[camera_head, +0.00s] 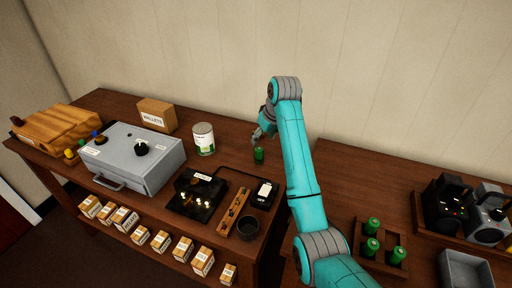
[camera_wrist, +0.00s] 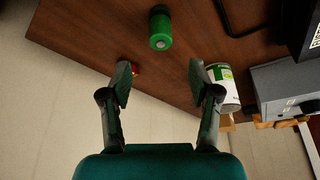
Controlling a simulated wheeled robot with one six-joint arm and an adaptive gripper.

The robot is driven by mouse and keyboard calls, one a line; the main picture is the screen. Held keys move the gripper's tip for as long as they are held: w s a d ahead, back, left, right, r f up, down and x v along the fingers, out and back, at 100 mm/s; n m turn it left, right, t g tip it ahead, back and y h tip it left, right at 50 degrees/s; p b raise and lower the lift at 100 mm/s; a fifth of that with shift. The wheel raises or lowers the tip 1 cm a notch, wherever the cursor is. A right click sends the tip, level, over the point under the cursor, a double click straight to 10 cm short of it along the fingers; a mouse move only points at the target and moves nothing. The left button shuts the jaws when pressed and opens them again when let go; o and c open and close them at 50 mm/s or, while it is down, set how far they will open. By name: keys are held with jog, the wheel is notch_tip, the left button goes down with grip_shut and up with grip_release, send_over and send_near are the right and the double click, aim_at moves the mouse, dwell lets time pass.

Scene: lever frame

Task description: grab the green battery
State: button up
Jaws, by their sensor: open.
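Several other green batteries (camera_head: 373,226) stand in a wooden tray (camera_head: 357,237) at the right.
A white can (camera_head: 203,139) with a green label stands left of the battery. A grey box (camera_head: 118,163) with a black knob and a cardboard box (camera_head: 155,114) are farther left. A dark cup (camera_head: 248,228) stands in front.

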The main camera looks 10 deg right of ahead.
aim_at(258, 153)
jog(key=x, duration=0.5)
jog(key=shift+f, duration=0.1)
jog(key=shift+s+x, duration=0.15)
jog(key=shift+x, duration=1.2)
jog(key=shift+s+x, duration=0.15)
jog(key=shift+x, duration=1.15)
jog(key=shift+f, duration=0.1)
grip_shut()
